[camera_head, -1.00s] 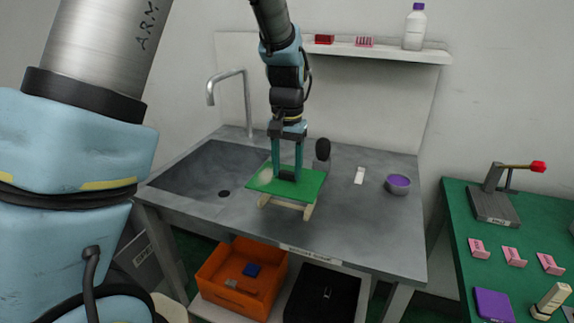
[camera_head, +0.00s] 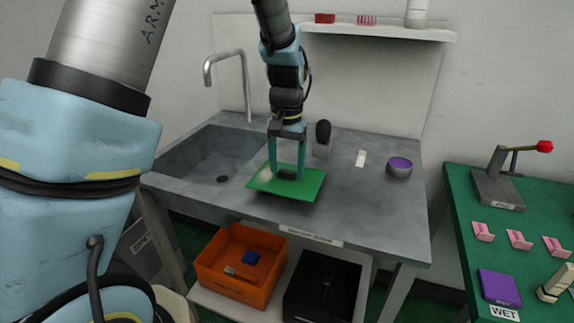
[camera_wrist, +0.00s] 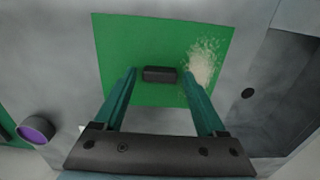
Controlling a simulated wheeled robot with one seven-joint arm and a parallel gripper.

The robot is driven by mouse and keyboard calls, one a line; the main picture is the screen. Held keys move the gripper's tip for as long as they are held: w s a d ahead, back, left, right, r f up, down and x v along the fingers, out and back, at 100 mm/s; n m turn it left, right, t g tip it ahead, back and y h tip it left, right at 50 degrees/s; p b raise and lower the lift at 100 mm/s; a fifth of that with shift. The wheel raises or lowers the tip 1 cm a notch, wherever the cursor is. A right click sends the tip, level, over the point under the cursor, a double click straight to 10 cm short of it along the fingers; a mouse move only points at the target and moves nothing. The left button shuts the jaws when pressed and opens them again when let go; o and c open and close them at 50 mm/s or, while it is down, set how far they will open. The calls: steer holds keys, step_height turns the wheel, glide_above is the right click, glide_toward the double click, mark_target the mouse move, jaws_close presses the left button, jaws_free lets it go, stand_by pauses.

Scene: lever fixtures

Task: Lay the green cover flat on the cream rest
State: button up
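The green cover (camera_head: 306,188) is a flat square plate on the counter's front part, with a dark handle (camera_wrist: 160,74) at its middle. It looks about level, with a dark shadow along its front edge. A pale speckled patch (camera_wrist: 203,61) marks one side. The cream rest does not show now; the cover hides the place beneath it. My gripper (camera_head: 287,171) points down over the cover. In the wrist view its two fingers (camera_wrist: 160,78) stand on either side of the handle, with a small gap at each, open.
A sink basin (camera_head: 212,158) with a tall tap (camera_head: 246,85) lies left. A dark rounded object (camera_head: 323,132), a white piece (camera_head: 361,158) and a purple-filled bowl (camera_head: 399,168) stand on the counter. An orange bin (camera_head: 240,285) sits below. A green table (camera_head: 457,184) is at the right.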

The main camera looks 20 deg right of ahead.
steer(key=shift+o, duration=0.9)
steer(key=shift+r, duration=0.1)
step_height(320, 180, up, 11)
steer(key=b, duration=0.2)
steer(key=w+a+f+n, duration=0.2)
steer(key=a+f+n, duration=0.15)
steer(key=a, duration=1.15)
steer(key=s+a+f+n, duration=0.2)
steer(key=s+a, duration=0.1)
steer(key=a, duration=0.4)
steer(key=s+a+f+n+t, duration=0.1)
steer(key=s+a+f+n, duration=0.1)
steer(key=a, duration=0.6)
steer(key=shift+s+f+t, duration=0.3)
steer(key=shift+s+f, duration=0.2)
steer(key=shift+f, duration=0.2)
